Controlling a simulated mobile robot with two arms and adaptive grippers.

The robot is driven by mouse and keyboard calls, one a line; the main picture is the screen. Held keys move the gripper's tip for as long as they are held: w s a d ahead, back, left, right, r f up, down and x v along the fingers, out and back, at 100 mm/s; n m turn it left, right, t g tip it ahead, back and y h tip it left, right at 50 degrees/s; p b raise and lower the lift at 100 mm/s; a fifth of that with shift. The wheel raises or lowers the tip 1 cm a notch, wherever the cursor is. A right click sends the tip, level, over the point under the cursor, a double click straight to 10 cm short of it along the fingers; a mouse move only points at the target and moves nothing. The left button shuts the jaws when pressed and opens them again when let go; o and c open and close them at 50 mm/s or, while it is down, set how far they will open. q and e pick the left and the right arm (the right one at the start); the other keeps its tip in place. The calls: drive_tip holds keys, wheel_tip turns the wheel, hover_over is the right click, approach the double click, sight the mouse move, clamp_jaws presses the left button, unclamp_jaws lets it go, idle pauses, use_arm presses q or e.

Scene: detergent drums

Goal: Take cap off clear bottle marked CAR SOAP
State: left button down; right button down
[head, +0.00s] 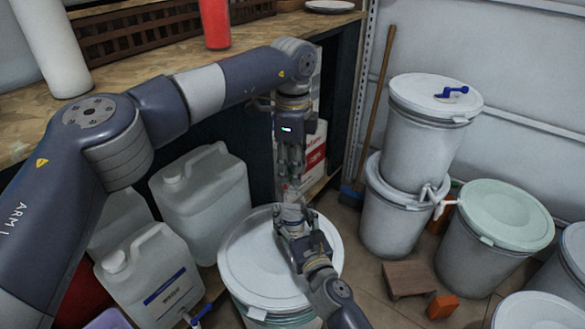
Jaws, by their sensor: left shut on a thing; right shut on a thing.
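A small clear bottle (292,212) is mostly hidden between my two grippers, above the white lid of a drum. Its marking cannot be read. My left gripper (290,182) points down from above and is shut at the bottle's top end, where the cap is; the fingers hide the cap. My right gripper (293,217) reaches up from below and is shut on the bottle's body. The two grippers are almost in line, one above the other. I cannot tell whether the cap is still joined to the bottle.
A white-lidded drum (245,262) stands beneath the grippers. White jugs (150,275) stand to its left. Stacked drums (428,130) and a green-lidded drum (505,217) stand at right. A wooden bench (262,32) with a red cylinder (214,22) runs along the back. Some floor shows right of the drum.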

use_arm(q)
drive_tip(key=shift+r, duration=2)
use_arm(e)
drive_tip(key=c, duration=0.6)
unclamp_jaws()
